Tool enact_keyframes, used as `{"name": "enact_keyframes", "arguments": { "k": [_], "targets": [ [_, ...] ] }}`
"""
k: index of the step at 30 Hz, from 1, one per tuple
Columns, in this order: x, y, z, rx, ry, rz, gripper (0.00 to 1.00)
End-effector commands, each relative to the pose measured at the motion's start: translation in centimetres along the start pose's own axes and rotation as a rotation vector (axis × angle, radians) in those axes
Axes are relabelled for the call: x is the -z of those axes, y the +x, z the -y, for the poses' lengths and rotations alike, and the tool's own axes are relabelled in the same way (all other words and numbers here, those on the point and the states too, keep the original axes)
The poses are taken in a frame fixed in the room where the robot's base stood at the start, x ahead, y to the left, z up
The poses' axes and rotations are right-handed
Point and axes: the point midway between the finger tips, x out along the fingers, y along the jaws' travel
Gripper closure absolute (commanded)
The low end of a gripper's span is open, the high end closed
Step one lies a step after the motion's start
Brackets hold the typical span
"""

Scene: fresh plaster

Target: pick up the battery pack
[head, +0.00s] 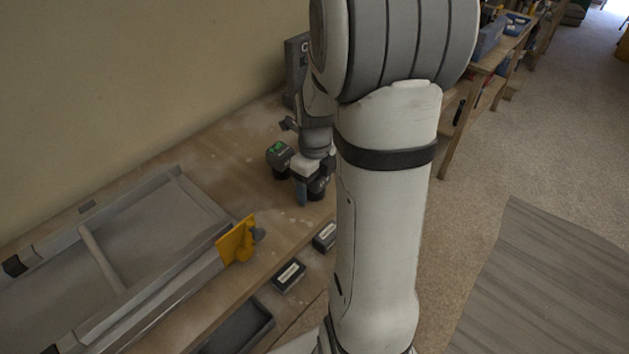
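A dark, blocky object with a green mark on top (278,153) is on the workbench by the wall, and looks like the battery pack. My gripper (308,183) is just right of it in the picture, low over the bench. The two are close, and I cannot tell whether they touch. The gripper is small and dark here, partly hidden by my arm, so I cannot see whether its fingers are open or shut or hold anything.
Two small black boxes with pale labels, one nearer (289,276) and one farther (325,236), lie on the workbench (232,163). A dark tray (242,330) is at its front edge. A large grey machine with a yellow part (236,240) fills the left.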

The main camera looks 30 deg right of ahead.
Motion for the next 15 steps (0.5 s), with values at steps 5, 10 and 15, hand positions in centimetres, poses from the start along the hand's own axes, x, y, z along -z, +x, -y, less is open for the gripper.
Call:
{"name": "enact_keyframes", "arguments": {
  "k": [5, 10, 15],
  "targets": [
    [0.01, -0.02, 0.02, 0.000, 0.000, 0.000, 0.42],
    [0.02, -0.03, 0.04, 0.000, 0.001, 0.000, 0.56],
    [0.03, -0.03, 0.05, 0.000, 0.001, 0.000, 0.70]
  ]
}}
